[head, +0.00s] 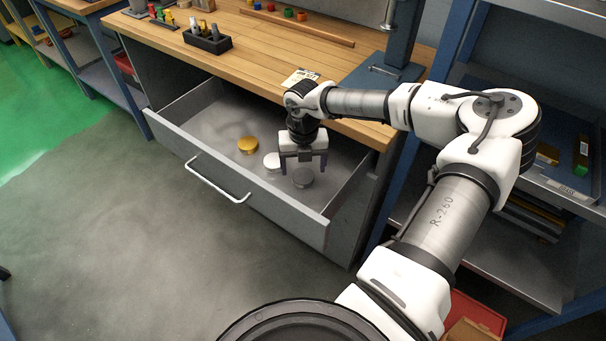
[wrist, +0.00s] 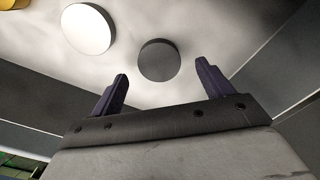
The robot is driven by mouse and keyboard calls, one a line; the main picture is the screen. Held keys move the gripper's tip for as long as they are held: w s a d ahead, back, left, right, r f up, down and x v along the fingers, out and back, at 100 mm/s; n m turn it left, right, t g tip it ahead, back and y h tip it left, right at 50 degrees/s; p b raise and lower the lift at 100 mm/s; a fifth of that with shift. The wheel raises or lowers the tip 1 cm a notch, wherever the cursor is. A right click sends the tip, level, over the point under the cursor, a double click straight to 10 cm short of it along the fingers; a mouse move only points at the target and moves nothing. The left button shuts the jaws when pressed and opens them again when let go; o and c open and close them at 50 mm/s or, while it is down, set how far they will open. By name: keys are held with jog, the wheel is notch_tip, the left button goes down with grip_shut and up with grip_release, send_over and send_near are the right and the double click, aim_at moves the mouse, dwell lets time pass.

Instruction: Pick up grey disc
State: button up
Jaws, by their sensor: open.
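The grey disc (head: 303,177) lies on the floor of the open drawer (head: 205,104), toward its right end. In the wrist view the dark grey disc (wrist: 158,60) lies beyond the fingertips, roughly in line with the gap between them. My gripper (head: 303,172) is open and empty, pointing down inside the drawer, above or close to the disc; the exact height is hard to tell. The gripper also shows in the wrist view (wrist: 161,80), its two dark fingers spread apart.
A white disc (head: 272,161) lies just left of the grey disc, and a gold disc (head: 248,145) farther left. The drawer's front wall (head: 260,193) with its handle (head: 217,180) and the side walls surround them. The wooden worktop (head: 262,60) overhangs the back.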

aim_at(303, 175)
jog(key=shift+w+f+p, duration=0.1)
jog(key=shift+f+p, duration=0.2)
jog(key=shift+f, duration=1.25)
jog(key=shift+c, duration=0.3)
jog(key=shift+a, duration=0.1)
jog(key=c, duration=1.3)
jog(key=shift+r, duration=0.15)
